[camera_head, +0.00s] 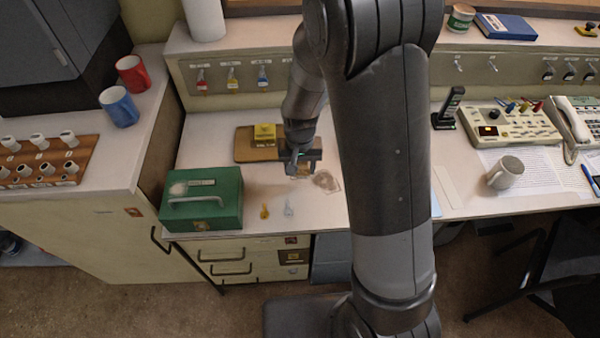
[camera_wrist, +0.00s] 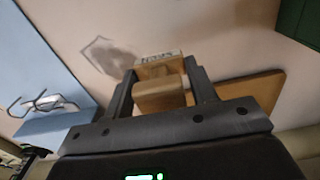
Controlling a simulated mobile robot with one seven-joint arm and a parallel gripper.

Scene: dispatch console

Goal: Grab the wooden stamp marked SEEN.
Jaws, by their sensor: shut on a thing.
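The wooden stamp (camera_wrist: 160,94) sits between the two fingers of my gripper (camera_wrist: 157,84) in the wrist view. It is a light wooden block with a paler end face that bears dark lettering, which looks like SEEN. My gripper is shut on it, one finger on each side. In the head view my gripper (camera_head: 297,168) is low over the desk, in front of a brown board (camera_head: 244,144). The stamp is mostly hidden there. I cannot tell whether it touches the desk.
A green cash box (camera_head: 203,199) stands to the left. A yellow-tagged key (camera_head: 264,211) and a pale-tagged key (camera_head: 288,207) lie near the desk's front edge. A grey mug (camera_head: 505,173) and a console (camera_head: 508,125) are on the right. Hooks with tagged keys (camera_head: 232,77) line the back panel.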

